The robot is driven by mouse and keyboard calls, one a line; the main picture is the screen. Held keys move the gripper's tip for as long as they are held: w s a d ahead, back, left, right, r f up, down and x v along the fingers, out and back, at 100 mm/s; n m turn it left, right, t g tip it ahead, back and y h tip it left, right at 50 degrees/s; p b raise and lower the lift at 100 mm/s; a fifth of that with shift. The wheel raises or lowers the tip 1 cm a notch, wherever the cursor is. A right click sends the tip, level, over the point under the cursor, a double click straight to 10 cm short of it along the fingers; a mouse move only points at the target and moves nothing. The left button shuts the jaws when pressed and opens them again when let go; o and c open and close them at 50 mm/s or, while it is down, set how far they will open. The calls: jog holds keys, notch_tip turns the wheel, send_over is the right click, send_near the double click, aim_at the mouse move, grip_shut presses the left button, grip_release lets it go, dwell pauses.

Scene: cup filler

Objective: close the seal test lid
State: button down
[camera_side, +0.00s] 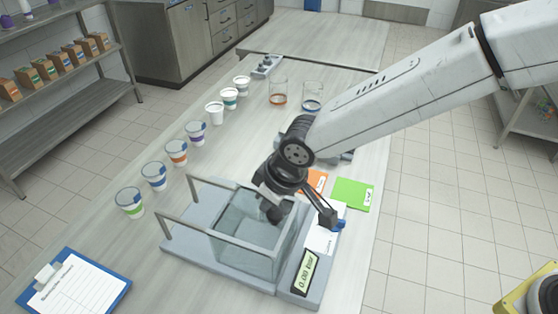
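The seal tester is a grey base (210,262) with a clear, see-through box (240,245) on it. Two thin metal bars (213,235) run from the left over the front and back of the box. Its display (305,272) appears to read 0.00 kPa. I cannot clearly tell the lid from the clear walls. My gripper (301,217) is at the right side of the box with its fingers spread. One dark finger shows at or behind the clear right panel; the other is outside, to the right. Whether either finger touches the panel is unclear.
Several cups (155,176) stand in a row along the left. Two clear beakers (278,93) stand behind. Orange and green cards (351,194) lie right of the tester, near the table edge. A clipboard (75,287) lies front left. The table between the cups and clipboard is clear.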

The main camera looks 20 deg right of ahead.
aim_at(252, 209)
dwell(0.3)
jog(key=shift+w+a+r, duration=0.2)
jog(key=shift+w+a, duration=0.35)
jog(key=shift+w, duration=0.2)
jog(key=shift+w+a+r, duration=0.15)
jog(key=shift+w+a, duration=0.4)
jog(key=shift+w, duration=0.2)
jog(key=shift+r, duration=0.35)
jog(key=v, duration=0.9)
jog(key=shift+s+d+r, duration=0.1)
jog(key=s+d+f+m+h, duration=0.1)
jog(key=d+f+m, duration=0.15)
jog(key=d, duration=0.75)
jog(key=d+f+m, duration=0.1)
jog(key=d+f, duration=0.2)
jog(key=d, duration=0.6)
jog(key=s+d+f+m+h, duration=0.1)
jog(key=s+d+f+m, duration=0.2)
jog(key=s+d, duration=0.7)
jog(key=d+f, duration=0.1)
jog(key=d, duration=0.3)
jog(key=shift+s+f+m+g, duration=0.3)
jog(key=shift+s+m, duration=0.05)
